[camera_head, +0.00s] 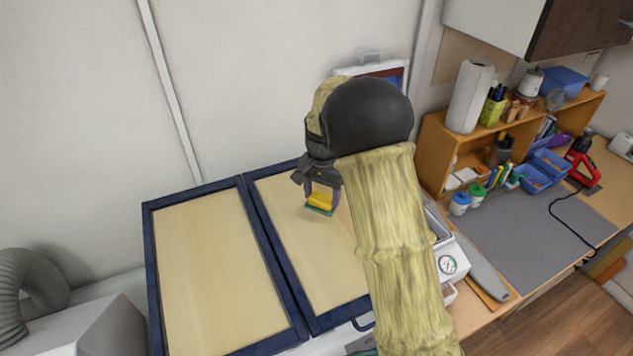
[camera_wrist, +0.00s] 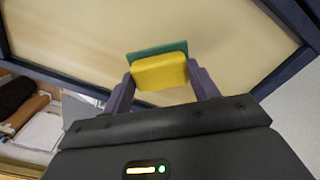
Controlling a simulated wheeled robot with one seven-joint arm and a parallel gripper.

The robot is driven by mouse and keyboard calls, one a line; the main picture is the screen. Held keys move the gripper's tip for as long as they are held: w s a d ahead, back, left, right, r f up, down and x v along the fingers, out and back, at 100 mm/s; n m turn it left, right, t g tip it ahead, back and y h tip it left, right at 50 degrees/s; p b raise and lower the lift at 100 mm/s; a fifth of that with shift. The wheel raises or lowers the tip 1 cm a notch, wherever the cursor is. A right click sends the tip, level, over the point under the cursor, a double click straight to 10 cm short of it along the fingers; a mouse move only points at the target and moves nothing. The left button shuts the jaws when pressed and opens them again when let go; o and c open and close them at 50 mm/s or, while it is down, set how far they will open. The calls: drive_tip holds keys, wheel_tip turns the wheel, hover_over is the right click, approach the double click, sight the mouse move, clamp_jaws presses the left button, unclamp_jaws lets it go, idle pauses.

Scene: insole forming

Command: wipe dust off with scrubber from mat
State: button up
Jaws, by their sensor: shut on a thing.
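The scrubber (camera_head: 320,201) is a yellow sponge with a green pad. My gripper (camera_head: 322,189) is shut on it and holds it over the right cream panel. In the wrist view the scrubber (camera_wrist: 160,71) sits between the two purple fingers of my gripper (camera_wrist: 160,82), green side away from me. The mat may be the cream surface (camera_head: 285,205) in the dark blue frame; it also shows in the wrist view (camera_wrist: 80,35). I cannot tell whether the scrubber touches it. No dust is clearly visible. My arm hides part of the right panel.
A second blue-framed cream panel (camera_head: 215,270) lies at left. A white machine with a gauge (camera_head: 447,264) stands right of my arm. Further right are a grey mat (camera_head: 540,230), blue bins (camera_head: 535,178), a red tool (camera_head: 582,160) and a wooden shelf (camera_head: 440,145). A grey hose (camera_head: 30,290) is at lower left.

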drive_tip(key=shift+r, duration=0.5)
drive_tip(key=shift+w+d+r, duration=0.1)
drive_tip(key=shift+w+r, duration=0.1)
drive_tip(key=shift+r, duration=1.3)
drive_tip(key=shift+w+f, duration=0.1)
drive_tip(key=shift+w, duration=0.05)
drive_tip(key=shift+s, duration=0.25)
drive_tip(key=shift+w, duration=0.1)
